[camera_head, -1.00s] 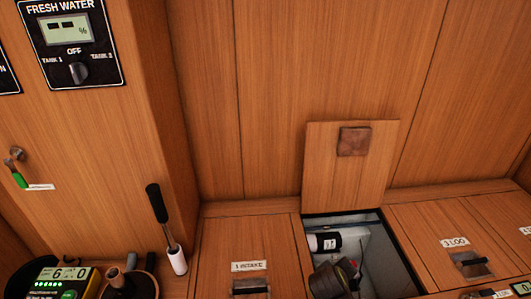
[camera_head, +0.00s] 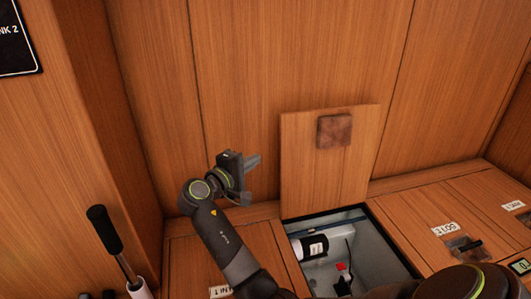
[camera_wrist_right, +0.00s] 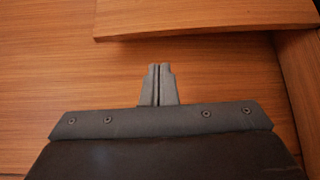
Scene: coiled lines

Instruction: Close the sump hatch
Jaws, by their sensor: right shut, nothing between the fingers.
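The sump hatch lid (camera_head: 305,175), a wooden panel with a brown square patch (camera_head: 334,130), stands upright and open against the back wall. Below it is the open sump (camera_head: 375,245), a grey-walled box with a white and black cylinder (camera_head: 310,246) and a small red part (camera_head: 342,268) inside. My right gripper (camera_head: 252,162) is left of the lid, apart from it in the picture, its fingers pointing right. In the right wrist view its fingers (camera_wrist_right: 157,85) are shut and empty, before wood. A wooden panel edge (camera_wrist_right: 210,18) crosses above them. My left gripper is out of view.
Wooden floor panels flank the sump, with a labelled latch (camera_head: 465,245) on the right. A black-handled lever (camera_head: 105,230) rises at the lower left. My right arm crosses the lower front and hides part of the sump's near edge.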

